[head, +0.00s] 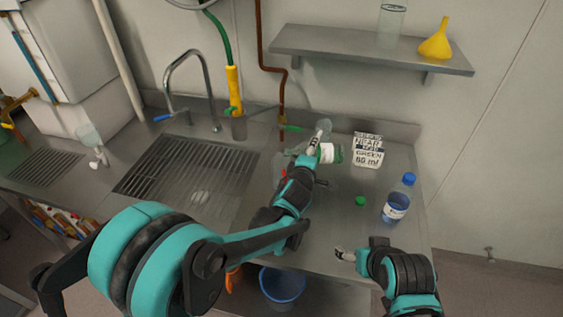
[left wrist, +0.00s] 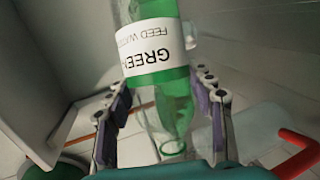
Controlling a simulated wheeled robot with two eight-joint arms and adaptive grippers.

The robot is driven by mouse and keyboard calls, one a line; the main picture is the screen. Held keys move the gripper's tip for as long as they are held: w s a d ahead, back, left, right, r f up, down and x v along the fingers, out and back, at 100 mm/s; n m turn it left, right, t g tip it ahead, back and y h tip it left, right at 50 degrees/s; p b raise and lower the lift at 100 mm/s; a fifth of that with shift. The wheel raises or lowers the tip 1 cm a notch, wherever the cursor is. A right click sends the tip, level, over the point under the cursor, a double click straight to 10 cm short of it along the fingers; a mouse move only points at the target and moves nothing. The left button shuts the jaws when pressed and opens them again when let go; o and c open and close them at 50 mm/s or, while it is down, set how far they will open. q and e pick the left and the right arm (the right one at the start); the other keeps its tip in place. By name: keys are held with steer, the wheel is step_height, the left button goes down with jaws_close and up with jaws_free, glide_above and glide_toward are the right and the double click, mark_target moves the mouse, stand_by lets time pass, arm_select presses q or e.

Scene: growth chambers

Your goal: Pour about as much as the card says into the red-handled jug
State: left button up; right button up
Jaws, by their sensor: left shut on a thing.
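My left gripper (head: 318,142) is shut on a clear bottle (head: 328,153) of green liquid with a white label. In the left wrist view the bottle (left wrist: 155,65) is between the fingers; its label reads GREEN FEED, upside down. The bottle is tilted, with green liquid in its neck and the open mouth low in that view. Whether liquid is leaving it I cannot tell. The red handle (left wrist: 300,150) of the clear jug shows at right there; in the head view my arm mostly hides the jug. The card (head: 368,150) reads NEAR, GREEN, 60 ml. My right gripper (head: 345,254) is empty; its opening is unclear.
A green cap (head: 360,201) and a blue-capped bottle (head: 397,198) stand on the right of the steel bench. The sink grate (head: 185,177) is left. A shelf (head: 370,48) holds a yellow funnel (head: 435,42).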

arm_select(q)
steer(key=shift+d+r, duration=0.2)
steer(key=shift+d, duration=0.1)
arm_select(e)
steer(key=shift+s+d, duration=0.1)
steer(key=shift+s, duration=0.05)
stand_by(0.6)
arm_select(q)
steer(key=shift+r+n, duration=0.2)
steer(key=shift+n, duration=0.2)
arm_select(e)
steer(key=shift+s+d, duration=0.1)
steer(key=shift+s, duration=0.1)
stand_by(1.0)
